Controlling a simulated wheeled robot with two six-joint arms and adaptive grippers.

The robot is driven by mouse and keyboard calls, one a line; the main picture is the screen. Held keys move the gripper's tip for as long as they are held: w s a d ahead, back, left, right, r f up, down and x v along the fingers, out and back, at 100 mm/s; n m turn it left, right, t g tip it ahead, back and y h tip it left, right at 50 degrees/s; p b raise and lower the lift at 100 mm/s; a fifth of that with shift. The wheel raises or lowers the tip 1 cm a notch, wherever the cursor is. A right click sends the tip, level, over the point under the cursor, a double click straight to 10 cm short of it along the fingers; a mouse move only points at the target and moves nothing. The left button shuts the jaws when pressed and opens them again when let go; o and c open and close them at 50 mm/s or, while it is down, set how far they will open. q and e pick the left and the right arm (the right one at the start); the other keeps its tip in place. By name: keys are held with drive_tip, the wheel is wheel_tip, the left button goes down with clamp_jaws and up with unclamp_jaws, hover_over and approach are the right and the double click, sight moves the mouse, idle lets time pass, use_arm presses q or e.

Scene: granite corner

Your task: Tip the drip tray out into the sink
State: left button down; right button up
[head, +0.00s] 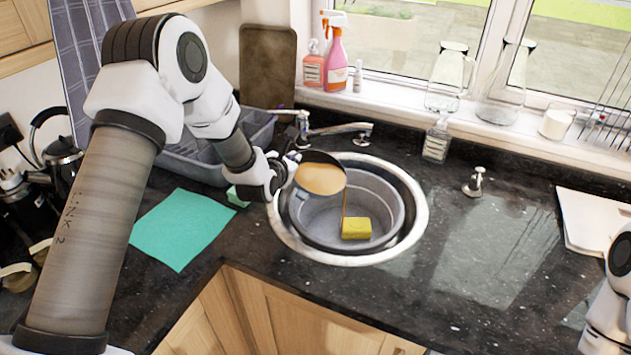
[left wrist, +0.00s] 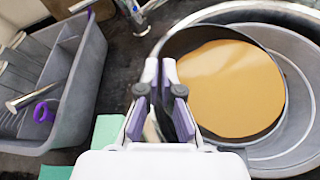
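The drip tray (head: 320,178) is a round dark pan with tan-brown liquid in it. It is over the left part of the round sink (head: 421,222), tilted, and a thin brown stream falls from its right edge into the basin. My left gripper (head: 290,168) is shut on the tray's left edge. In the left wrist view the fingers (left wrist: 166,92) are close together at the rim of the drip tray (left wrist: 190,43). My right gripper is out of view; only part of my right arm shows at the right edge.
A yellow sponge (head: 355,228) lies in the grey bowl (head: 385,200) inside the sink. A tap (head: 340,129) is behind it. A grey dish rack (head: 190,165) and a teal cloth (head: 182,228) are on the left. The counter right of the sink is mostly clear.

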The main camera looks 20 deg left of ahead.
sight(301, 176)
use_arm(q)
drive_tip(key=shift+r, duration=0.15)
idle(0.5)
drive_tip(key=shift+d+r+m+y, duration=0.25)
drive_tip(key=shift+r+m+y, duration=0.05)
drive_tip(key=shift+r, duration=0.05)
drive_tip(key=shift+r, duration=0.1)
idle(0.5)
drive_tip(key=shift+d+r, duration=0.25)
drive_tip(key=shift+r, duration=0.1)
drive_tip(key=shift+m, duration=0.3)
drive_tip(key=shift+d+r+y, duration=0.3)
drive_tip(key=shift+r+y, duration=0.05)
drive_tip(key=shift+y, duration=0.05)
drive_tip(key=shift+r+m, duration=0.1)
drive_tip(key=shift+m, duration=0.2)
idle(0.5)
drive_tip(key=shift+d+r, duration=0.3)
drive_tip(key=shift+r, duration=0.05)
